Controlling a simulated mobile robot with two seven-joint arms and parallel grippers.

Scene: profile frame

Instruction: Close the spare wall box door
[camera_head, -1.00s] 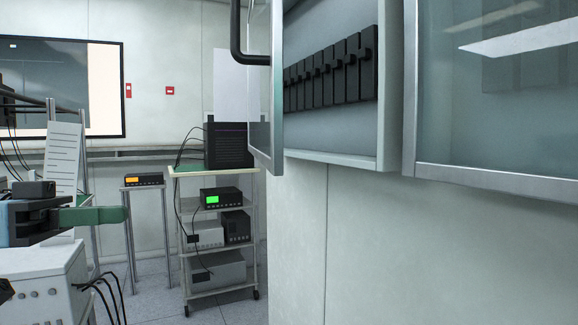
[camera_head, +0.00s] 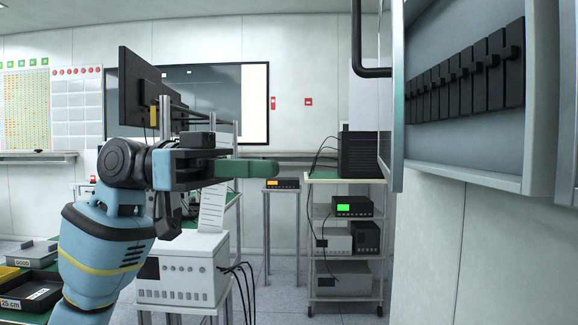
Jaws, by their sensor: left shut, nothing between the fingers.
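The open wall box (camera_head: 470,152) is at the upper right, with a row of black breakers (camera_head: 465,75) inside. My right gripper is not in view.
A wheeled cart (camera_head: 346,180) with instruments stands below and behind the door. A white cabinet (camera_head: 185,272) with cables is below my left gripper. A black monitor (camera_head: 138,88) stands behind my arm. The wall below the box is bare.

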